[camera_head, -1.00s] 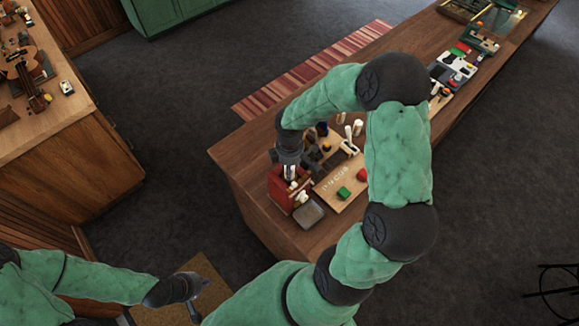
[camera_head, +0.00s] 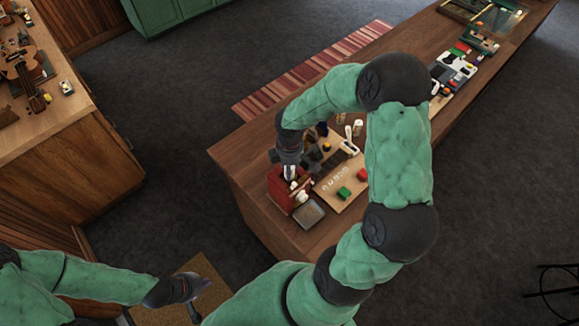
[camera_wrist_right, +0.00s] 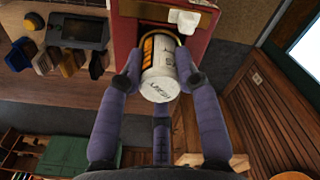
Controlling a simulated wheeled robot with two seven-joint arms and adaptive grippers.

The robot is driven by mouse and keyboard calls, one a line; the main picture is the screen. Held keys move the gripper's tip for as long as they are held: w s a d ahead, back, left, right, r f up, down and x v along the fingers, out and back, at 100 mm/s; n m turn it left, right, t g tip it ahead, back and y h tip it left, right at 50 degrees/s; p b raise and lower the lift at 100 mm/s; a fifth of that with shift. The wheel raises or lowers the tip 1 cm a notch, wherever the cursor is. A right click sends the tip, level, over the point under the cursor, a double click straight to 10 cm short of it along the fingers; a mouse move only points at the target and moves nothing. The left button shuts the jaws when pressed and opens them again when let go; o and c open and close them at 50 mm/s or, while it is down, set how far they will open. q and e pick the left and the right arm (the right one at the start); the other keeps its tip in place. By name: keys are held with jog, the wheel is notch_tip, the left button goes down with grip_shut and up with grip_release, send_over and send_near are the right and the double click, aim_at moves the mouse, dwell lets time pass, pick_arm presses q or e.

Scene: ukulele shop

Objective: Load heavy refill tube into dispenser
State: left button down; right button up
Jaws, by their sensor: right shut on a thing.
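A white tube (camera_wrist_right: 160,84) with dark lettering on its end and an orange patch on its side is held between the fingers of my right gripper (camera_wrist_right: 161,78). In the right wrist view its far end is at the opening of the red dispenser (camera_wrist_right: 125,32); how deep it sits is hidden. In the head view the dispenser (camera_head: 281,190) stands near the counter's near-left end, with my right gripper (camera_head: 290,170) directly above it. My left gripper (camera_head: 192,308) hangs low at the bottom left, away from the counter; its finger gap is unclear.
A light board (camera_head: 340,180) bears a green block (camera_head: 344,193) and a red block (camera_head: 363,174). Several small items stand behind it. The counter's front edge is close to the dispenser.

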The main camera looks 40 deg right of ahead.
jog(key=shift+f+b, duration=0.5)
jog(key=shift+f, duration=0.15)
jog(key=o, duration=0.9)
jog(key=shift+c, duration=0.2)
jog(key=shift+r, duration=0.15)
jog(key=shift+r+p, duration=3.25)
jog(key=shift+r, duration=0.9)
jog(key=shift+r+p, duration=0.45)
jog(key=shift+r, duration=0.85)
jog(key=shift+f, duration=0.1)
